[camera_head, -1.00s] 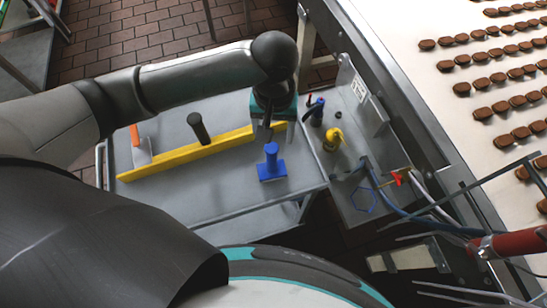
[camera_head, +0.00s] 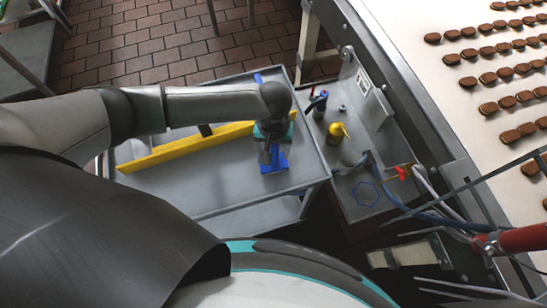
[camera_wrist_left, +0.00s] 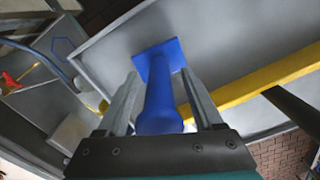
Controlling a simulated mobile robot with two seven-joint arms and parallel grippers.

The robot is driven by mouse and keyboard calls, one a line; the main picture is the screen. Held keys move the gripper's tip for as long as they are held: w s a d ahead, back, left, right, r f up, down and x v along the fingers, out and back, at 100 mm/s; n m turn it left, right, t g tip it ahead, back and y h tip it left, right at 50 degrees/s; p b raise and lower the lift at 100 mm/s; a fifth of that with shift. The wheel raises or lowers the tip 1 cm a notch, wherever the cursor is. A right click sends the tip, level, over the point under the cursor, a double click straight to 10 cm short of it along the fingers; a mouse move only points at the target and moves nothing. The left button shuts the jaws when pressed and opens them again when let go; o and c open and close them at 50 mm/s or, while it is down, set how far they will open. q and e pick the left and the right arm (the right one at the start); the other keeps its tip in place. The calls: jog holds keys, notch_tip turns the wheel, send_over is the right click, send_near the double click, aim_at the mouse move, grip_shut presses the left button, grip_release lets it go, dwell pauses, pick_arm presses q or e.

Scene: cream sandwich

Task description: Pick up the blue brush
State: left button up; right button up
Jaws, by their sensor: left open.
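The blue brush (camera_head: 281,163) stands on the grey cart (camera_head: 225,180), its handle up and its flat base down. My left gripper (camera_head: 270,156) is directly above it and hides most of the handle in the head view. In the left wrist view the blue brush (camera_wrist_left: 158,105) has its handle between the two open fingers of my left gripper (camera_wrist_left: 159,78). A gap shows on the right side of the handle; contact on the left side is hard to tell. My right gripper is not in view.
A yellow bar (camera_head: 185,150) lies along the cart beside the brush, partly under my arm. A conveyor with rows of cookies (camera_head: 505,75) runs beyond.

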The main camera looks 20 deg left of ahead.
pick_arm(q)
jog(key=shift+f, duration=0.15)
grip_shut()
dwell(0.4)
